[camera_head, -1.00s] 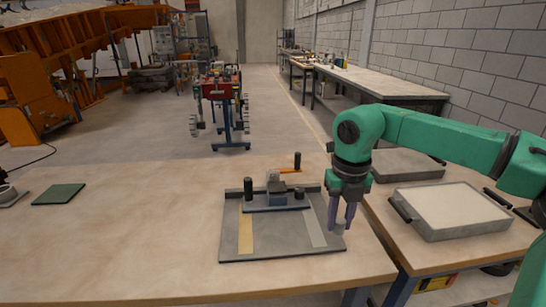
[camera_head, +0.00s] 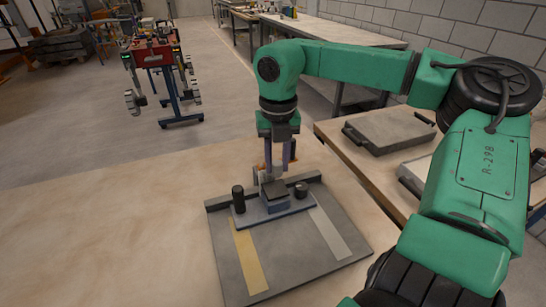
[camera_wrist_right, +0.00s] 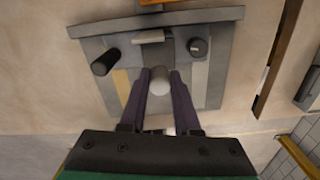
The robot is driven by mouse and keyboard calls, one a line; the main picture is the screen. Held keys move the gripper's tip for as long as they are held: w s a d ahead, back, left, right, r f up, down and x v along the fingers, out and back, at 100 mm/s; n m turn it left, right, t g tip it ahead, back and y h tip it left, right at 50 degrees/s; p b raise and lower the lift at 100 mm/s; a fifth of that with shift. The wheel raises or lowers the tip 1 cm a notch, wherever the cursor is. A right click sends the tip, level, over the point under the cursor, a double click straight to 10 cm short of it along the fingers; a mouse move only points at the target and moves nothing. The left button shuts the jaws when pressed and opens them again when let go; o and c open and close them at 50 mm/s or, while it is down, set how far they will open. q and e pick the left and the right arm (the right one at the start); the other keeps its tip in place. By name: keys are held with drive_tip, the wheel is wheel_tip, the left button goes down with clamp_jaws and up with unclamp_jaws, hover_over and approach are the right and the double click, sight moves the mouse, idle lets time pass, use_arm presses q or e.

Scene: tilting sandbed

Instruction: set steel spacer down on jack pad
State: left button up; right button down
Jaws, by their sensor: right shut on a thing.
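My right gripper (camera_head: 279,168) points down over the fixture on the grey plate (camera_head: 290,255). In the right wrist view its two purple-grey fingers (camera_wrist_right: 160,74) are closed on a round, light grey piece (camera_wrist_right: 160,86), which appears to be the steel spacer. In the head view the spacer cannot be told apart from the fingers and fixture. The fixture has a blue-grey base (camera_head: 240,218), a grey block (camera_head: 275,191) in the middle, a tall black post (camera_head: 238,199) and a short black knob (camera_head: 301,190). Which part is the jack pad, and whether the spacer touches it, I cannot tell. My left gripper is out of view.
The plate carries a yellow strip (camera_head: 250,258) and a pale grey strip (camera_head: 328,232). A side table with a grey lidded tray (camera_head: 390,131) stands to the right. The wooden table (camera_head: 100,235) is clear at left.

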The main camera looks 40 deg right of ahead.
sight(275, 188)
drive_tip(key=shift+w, duration=0.2)
drive_tip(key=f+b, duration=0.1)
drive_tip(key=f, duration=0.1)
drive_tip(key=f+b, duration=0.1)
drive_tip(key=b, duration=0.1)
drive_tip(key=shift+w+f, duration=0.2)
drive_tip(key=shift+f, duration=0.15)
drive_tip(key=shift+f+b, duration=0.4)
drive_tip(key=shift+f, duration=0.1)
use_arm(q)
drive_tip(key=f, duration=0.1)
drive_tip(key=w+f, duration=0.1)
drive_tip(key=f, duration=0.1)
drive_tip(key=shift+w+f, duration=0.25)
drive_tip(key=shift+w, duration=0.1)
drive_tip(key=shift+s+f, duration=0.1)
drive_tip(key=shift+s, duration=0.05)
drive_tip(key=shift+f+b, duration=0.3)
use_arm(e)
drive_tip(key=shift+f, duration=0.3)
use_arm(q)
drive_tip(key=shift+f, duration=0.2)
use_arm(e)
drive_tip(key=shift+f, duration=0.2)
